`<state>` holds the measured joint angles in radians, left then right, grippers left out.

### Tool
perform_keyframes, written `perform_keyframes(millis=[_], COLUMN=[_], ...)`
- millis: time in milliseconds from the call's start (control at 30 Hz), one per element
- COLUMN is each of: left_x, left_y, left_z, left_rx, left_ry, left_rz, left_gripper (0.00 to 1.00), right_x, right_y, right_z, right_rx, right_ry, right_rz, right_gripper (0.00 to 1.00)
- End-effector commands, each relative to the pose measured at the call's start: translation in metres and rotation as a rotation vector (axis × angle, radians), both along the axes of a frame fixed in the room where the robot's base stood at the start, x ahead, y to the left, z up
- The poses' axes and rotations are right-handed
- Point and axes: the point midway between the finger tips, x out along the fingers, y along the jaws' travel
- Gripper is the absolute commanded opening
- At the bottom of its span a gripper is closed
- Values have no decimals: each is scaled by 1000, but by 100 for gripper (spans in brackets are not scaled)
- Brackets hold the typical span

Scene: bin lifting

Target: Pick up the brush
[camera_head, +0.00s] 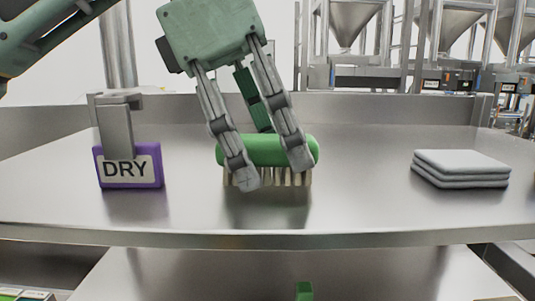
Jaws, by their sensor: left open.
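A green brush (265,150) with pale bristles pointing down stands on the steel table (370,208), in the middle of the head view. My left gripper (272,172) reaches down from above, directly over the brush. Its fingers are open and spread. Two fingertips hang in front of the brush, overlapping it in the picture, and a green finger behind ends near its far side. I cannot tell whether any finger touches the brush. My right gripper is not in view.
A purple sign (129,168) reading DRY, in a metal holder, stands to the left. A stack of folded grey cloths (460,169) lies to the right. The table between is clear. A lower shelf (200,270) shows below the front edge. Metal hoppers (345,25) stand behind.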

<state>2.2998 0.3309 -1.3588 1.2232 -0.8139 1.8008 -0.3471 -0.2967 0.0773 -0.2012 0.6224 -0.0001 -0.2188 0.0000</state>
Motion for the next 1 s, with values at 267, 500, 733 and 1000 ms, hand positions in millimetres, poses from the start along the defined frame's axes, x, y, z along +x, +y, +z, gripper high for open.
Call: perform_keyframes(millis=[267, 500, 733, 1000], left_x=[0, 0, 0, 1], left_y=[0, 0, 0, 0], left_z=[-1, -5, -5, -6], left_rx=[0, 0, 1, 2], left_ry=[1, 1, 0, 0], left_rz=[0, 1, 1, 1], left_gripper=[57, 57, 40, 16], right_x=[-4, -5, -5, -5], right_y=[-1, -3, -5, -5], right_z=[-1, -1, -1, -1], right_rx=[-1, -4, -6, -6], right_ry=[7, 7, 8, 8], right_rz=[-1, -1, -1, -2], right_gripper=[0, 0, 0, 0])
